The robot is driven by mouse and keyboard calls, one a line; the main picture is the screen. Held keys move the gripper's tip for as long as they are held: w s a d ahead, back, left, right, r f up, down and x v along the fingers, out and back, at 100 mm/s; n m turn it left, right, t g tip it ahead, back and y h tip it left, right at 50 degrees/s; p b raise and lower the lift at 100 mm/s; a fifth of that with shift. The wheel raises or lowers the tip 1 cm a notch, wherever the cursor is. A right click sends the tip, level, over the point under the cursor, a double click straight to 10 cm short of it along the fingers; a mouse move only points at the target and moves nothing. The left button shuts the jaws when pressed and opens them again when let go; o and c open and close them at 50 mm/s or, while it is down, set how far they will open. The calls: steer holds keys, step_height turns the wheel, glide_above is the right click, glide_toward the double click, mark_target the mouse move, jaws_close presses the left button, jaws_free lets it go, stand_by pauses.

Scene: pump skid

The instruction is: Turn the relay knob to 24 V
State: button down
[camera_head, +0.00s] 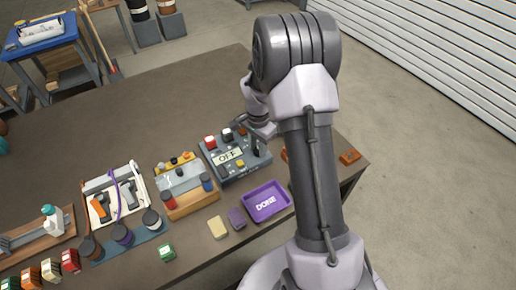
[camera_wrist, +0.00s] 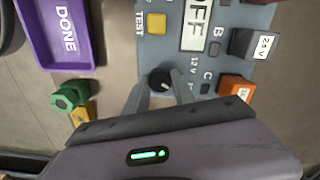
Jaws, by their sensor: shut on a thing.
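The relay panel (camera_head: 213,160) is a grey-blue box on the bench with a display reading OFF; it also shows in the wrist view (camera_wrist: 225,75). The relay knob (camera_wrist: 160,79) is small, round and black, with a pale mark near its upper edge. A "12 V" label is printed to its right. My gripper (camera_wrist: 160,92) is shut on the knob, one finger on each side. In the head view my arm hides the knob.
A yellow TEST button (camera_wrist: 156,23) and an orange block (camera_wrist: 237,87) are close to my fingers. A purple DONE tray (camera_wrist: 86,62) and a green knob-like piece (camera_wrist: 70,96) lie to the left. Tool holders and jars crowd the bench's front left.

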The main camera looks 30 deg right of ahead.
mark_target(258, 150)
stand_by(0.3)
steer(key=c, duration=1.1)
jaws_free()
steer(key=shift+o, duration=0.2)
steer(key=shift+r, duration=0.1)
step_height(258, 150, up, 17)
steer(key=p, duration=0.5)
steer(key=shift+r+p, duration=0.15)
steer(key=shift+p, duration=0.15)
